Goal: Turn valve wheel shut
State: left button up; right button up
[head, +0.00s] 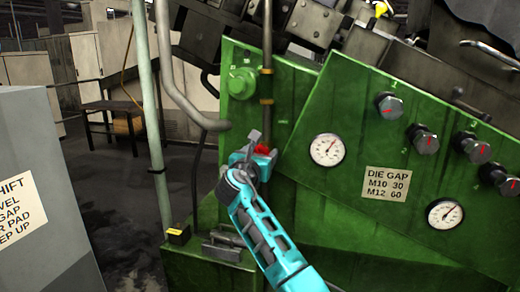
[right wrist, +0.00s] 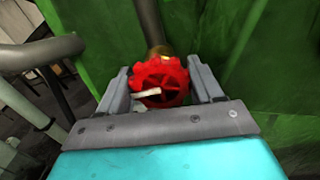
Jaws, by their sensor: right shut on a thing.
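The red valve wheel (right wrist: 160,84) sits between the two grey fingers of my right gripper (right wrist: 165,90) in the right wrist view. It has a scalloped rim and a pale pointer or tag across its lower left. Behind it are a brass-coloured fitting (right wrist: 158,52) and a vertical pipe. In the head view the wheel (head: 261,150) shows only as a bit of red, mostly hidden by my right gripper (head: 258,146). My right gripper is shut on the wheel's rim from both sides. My left gripper is not in view.
The green machine panel (head: 340,215) stands close behind the wheel. It carries gauges (head: 327,149), black knobs (head: 390,106) and a die gap label (head: 386,184). A pale green post (head: 150,110) and a bent grey pipe (head: 180,90) stand left of my right arm. A grey cabinet (head: 50,240) is at far left.

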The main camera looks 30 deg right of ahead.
jog(key=m, duration=0.5)
jog(key=shift+f+m, duration=0.1)
jog(key=shift+m, duration=0.3)
jog(key=m+b, duration=0.1)
jog(key=m, duration=0.3)
jog(key=shift+f, duration=0.1)
jog(key=m+b, duration=0.2)
jog(key=m, duration=0.3)
jog(key=shift+f+b, duration=0.1)
jog(key=shift+b, duration=0.25)
jog(key=m+b, duration=0.4)
jog(key=m, duration=0.2)
jog(key=shift+m+b, duration=0.55)
jog(key=shift+m, duration=0.55)
jog(key=shift+m+b, duration=0.35)
jog(key=shift+m, duration=0.55)
jog(key=o, duration=1)
jog(key=shift+c, duration=0.2)
jog(key=shift+s, duration=0.1)
